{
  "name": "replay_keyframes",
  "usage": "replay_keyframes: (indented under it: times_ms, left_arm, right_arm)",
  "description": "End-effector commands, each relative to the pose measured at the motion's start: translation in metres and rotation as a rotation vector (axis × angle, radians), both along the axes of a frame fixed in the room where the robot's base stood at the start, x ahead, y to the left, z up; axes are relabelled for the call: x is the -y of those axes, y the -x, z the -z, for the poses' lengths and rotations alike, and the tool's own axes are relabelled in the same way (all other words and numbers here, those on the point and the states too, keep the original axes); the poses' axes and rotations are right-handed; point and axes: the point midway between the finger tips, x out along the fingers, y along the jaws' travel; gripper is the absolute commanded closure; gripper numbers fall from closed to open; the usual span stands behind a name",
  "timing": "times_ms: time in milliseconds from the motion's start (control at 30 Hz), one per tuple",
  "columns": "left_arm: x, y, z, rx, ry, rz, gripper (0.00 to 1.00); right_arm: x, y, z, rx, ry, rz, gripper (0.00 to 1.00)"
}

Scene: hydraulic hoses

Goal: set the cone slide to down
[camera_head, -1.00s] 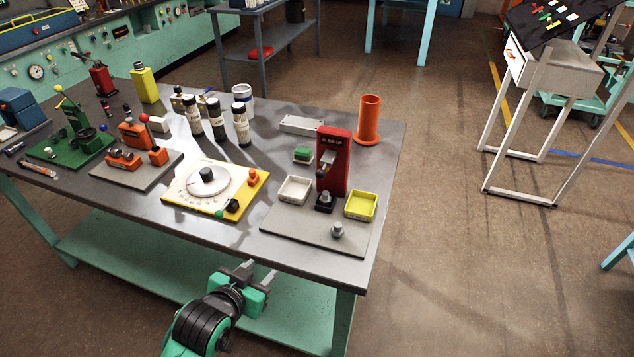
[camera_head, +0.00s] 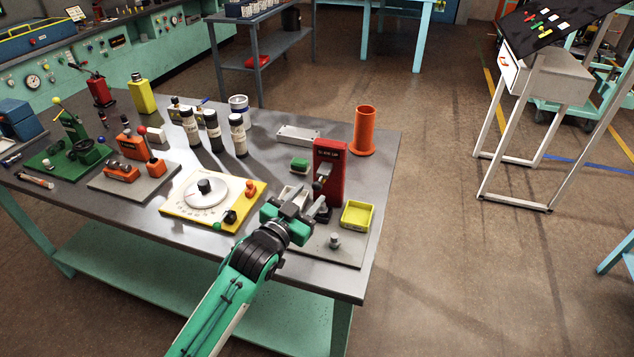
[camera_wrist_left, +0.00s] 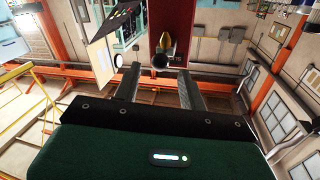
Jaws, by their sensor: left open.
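The red upright block (camera_head: 329,166) stands on a grey plate at the right end of the bench, with small lettering near its top. My left gripper (camera_head: 303,203) is open and empty, just in front of the block. In the wrist view its fingers (camera_wrist_left: 158,84) lie either side of the knob's line, apart from it. My right gripper is out of view.
A grey knob (camera_head: 335,240) stands in front. A yellow dial plate (camera_head: 176,207) is left, an orange cylinder (camera_head: 365,130) behind.

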Motion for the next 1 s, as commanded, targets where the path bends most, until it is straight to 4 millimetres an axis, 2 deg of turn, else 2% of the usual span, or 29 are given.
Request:
replay_keyframes:
  times_ms: [100,300,733,933,1000]
  left_arm:
    - [0.01,-0.019,-0.002,0.0,0.0,0.0,0.58]
    - [0.021,-0.038,-0.001,0.001,0.001,-0.001,0.58]
    - [0.025,-0.044,0.0,0.0,0.0,0.0,0.58]
    - [0.025,-0.044,0.0,0.0,0.0,0.0,0.97]
    - [0.025,-0.044,0.0,0.0,0.0,0.0,1.0]
  right_arm:
    - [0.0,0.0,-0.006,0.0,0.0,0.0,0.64]
    - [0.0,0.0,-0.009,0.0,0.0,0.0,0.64]
    - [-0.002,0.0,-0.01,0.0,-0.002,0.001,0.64]
    - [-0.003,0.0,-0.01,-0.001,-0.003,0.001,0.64]
    - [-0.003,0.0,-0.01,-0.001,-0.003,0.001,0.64]
